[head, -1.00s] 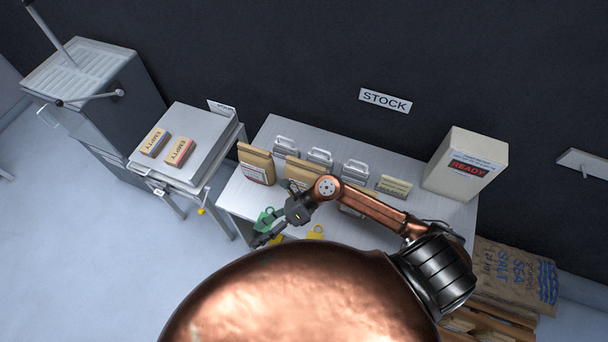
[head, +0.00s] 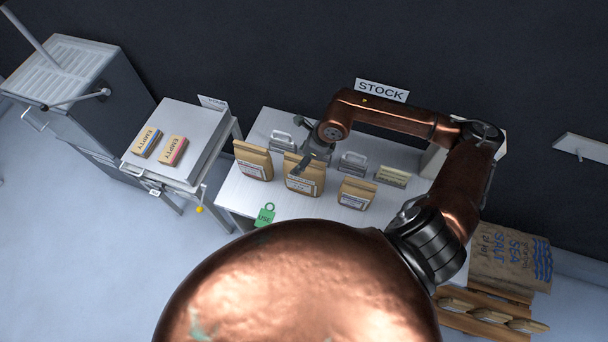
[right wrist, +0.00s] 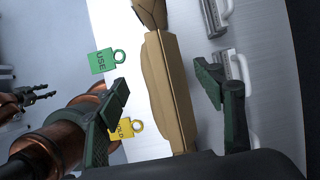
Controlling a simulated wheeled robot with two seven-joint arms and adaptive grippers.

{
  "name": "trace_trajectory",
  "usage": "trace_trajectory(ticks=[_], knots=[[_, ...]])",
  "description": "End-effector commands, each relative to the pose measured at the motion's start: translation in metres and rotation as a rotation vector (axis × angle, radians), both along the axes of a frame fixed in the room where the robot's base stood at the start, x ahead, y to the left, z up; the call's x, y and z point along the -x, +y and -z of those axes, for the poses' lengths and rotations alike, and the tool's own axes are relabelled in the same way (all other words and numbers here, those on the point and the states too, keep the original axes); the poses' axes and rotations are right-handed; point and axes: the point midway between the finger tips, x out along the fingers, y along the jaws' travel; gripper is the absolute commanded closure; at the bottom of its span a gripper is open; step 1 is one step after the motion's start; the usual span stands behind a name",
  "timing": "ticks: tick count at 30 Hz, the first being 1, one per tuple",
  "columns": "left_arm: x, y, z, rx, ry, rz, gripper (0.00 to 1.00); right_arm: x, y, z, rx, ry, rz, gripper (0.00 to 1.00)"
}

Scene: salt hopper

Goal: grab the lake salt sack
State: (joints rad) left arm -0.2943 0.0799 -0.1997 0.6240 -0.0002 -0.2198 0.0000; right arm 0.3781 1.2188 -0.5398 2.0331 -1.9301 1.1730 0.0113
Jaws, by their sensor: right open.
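Three brown paper sacks stand in a row on the white stock table: a left sack (head: 253,163), a middle sack (head: 304,183) and a right sack (head: 356,195). Their labels are too small to read, so I cannot tell which is lake salt. My right gripper (head: 308,158) is over the middle sack and hides part of its top. My left gripper (right wrist: 40,94) shows small at that view's left edge.
A green USE tag (head: 266,215) lies at the table's front; a yellow tag (right wrist: 122,128) is near it. A scale table (head: 185,125) is left, a sea salt bag (head: 508,258) right.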

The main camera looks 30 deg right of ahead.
Motion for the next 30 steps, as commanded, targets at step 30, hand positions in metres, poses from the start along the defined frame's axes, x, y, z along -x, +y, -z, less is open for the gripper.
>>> trace_trajectory(ticks=[30], knots=[[0.006, 0.000, -0.020, -0.001, 0.008, -0.001, 0.60, -0.011, 0.004, 0.066, -0.003, 0.003, 0.008, 0.52]])
